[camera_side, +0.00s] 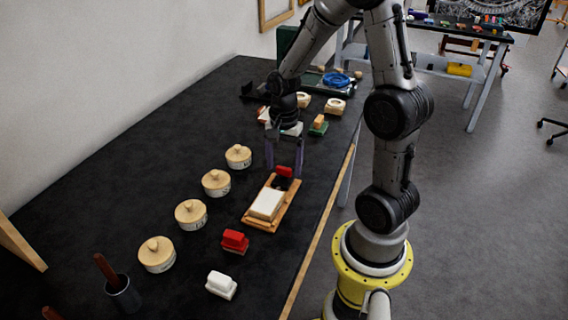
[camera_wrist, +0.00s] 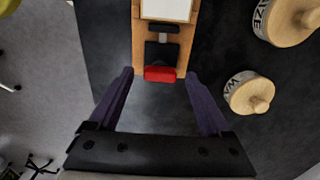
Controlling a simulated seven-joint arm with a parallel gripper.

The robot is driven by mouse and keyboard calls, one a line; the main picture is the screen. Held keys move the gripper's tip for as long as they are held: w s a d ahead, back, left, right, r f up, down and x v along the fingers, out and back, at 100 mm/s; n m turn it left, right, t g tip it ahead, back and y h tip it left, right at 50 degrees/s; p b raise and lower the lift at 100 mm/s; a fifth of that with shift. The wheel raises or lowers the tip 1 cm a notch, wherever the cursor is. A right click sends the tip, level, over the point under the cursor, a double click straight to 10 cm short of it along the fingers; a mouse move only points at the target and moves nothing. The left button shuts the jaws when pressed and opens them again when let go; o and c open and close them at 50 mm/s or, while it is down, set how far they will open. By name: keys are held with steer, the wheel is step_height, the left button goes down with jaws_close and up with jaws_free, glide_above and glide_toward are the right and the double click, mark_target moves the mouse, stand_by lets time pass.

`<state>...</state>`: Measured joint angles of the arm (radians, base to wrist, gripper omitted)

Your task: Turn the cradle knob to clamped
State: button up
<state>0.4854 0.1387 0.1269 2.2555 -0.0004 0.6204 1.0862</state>
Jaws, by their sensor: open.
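The cradle (camera_side: 251,222) is a wooden board on the black table, bearing a white rectangular block (camera_side: 267,204). At its far end is a red knob (camera_side: 284,171) by a black plate. In the wrist view the red knob (camera_wrist: 159,74) lies at the end of the board (camera_wrist: 139,40), crosswise to it. My gripper (camera_side: 285,172) is open, its two purple fingers pointing down at the knob end. In the wrist view my gripper (camera_wrist: 158,73) has one finger on each side of the knob, with gaps, and holds nothing. I cannot tell the fingertips' exact height.
Several round white pots with wooden lids (camera_side: 215,183) stand in a row left of the cradle. A red block (camera_side: 235,241) and a white block (camera_side: 221,285) lie nearer the camera. A dark cup (camera_side: 123,293) stands at front left. More small items lie behind my gripper.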

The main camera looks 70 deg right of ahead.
steer(key=shift+f, duration=0.2)
jaws_close()
stand_by(0.4)
